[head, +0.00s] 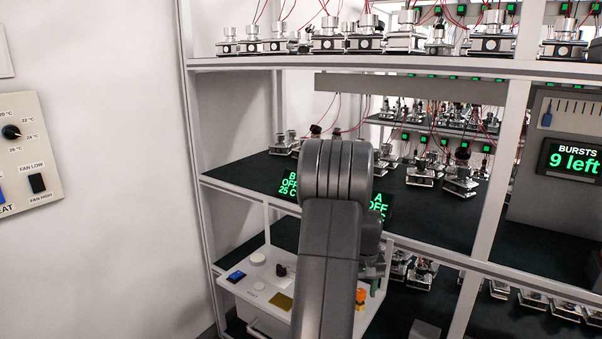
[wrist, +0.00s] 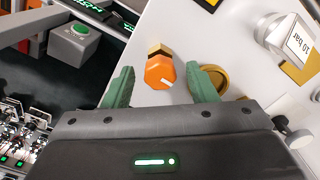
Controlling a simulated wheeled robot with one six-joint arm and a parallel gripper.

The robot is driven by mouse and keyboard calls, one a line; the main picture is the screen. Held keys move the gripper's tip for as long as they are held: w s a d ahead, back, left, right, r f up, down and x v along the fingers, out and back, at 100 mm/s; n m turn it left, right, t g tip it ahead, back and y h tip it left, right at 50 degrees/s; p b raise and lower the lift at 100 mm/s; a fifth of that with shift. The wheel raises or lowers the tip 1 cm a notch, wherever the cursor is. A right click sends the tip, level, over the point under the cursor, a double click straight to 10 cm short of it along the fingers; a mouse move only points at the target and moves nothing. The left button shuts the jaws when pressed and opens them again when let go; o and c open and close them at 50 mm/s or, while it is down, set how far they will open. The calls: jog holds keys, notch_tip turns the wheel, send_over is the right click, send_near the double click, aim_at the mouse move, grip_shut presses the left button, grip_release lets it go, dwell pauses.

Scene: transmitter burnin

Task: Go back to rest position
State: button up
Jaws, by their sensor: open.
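My gripper (wrist: 157,88) shows in the wrist view with its two green fingers spread apart. An orange knob (wrist: 160,73) on a white panel (wrist: 150,20) appears between and beyond the fingertips. I cannot tell whether the fingers touch it. In the head view my grey arm hides most of the gripper. The orange knob (head: 361,296) shows just right of the arm, on the white panel (head: 262,285) of the unit on the lower shelf.
The shelf rack (head: 400,66) holds several metal devices with red wires. Two green-lit displays, A (head: 378,207) and B (head: 288,185), stand behind my arm. A wall control plate (head: 25,150) is at left. Bare wall lies between it and the rack.

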jog(key=n, duration=0.5)
jog(key=shift+n+p, duration=0.3)
jog(key=shift+p, duration=0.1)
jog(key=n, duration=0.5)
jog(key=shift+p, duration=0.4)
